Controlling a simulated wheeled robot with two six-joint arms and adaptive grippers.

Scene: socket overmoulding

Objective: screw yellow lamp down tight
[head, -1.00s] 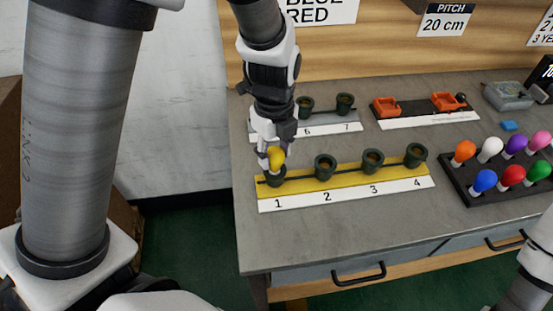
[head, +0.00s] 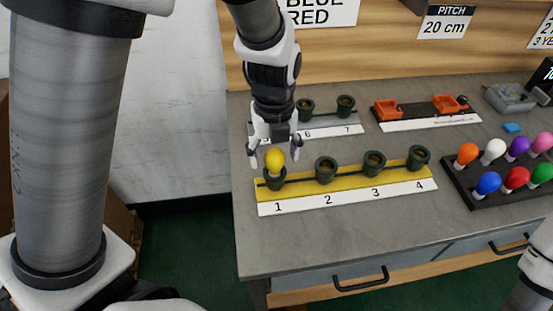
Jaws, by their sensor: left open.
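The yellow lamp (head: 275,159) stands upright in the dark green socket at position 1 (head: 275,181), at the left end of the yellow strip (head: 347,182). My left gripper (head: 273,163) points down over the lamp with its fingers apart, one on each side of the bulb. The fingers look clear of the bulb. How deep the lamp's base sits in the socket is hidden by the rim. My right gripper is out of view; only part of my right arm shows at the lower right edge.
Sockets 2 (head: 326,170), 3 (head: 373,163) and 4 (head: 418,157) are empty. A grey strip with sockets (head: 346,107) lies behind. A dark rack (head: 467,186) holds several coloured lamps at right. Orange parts (head: 387,110) sit behind. The grey bench front (head: 370,232) is clear.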

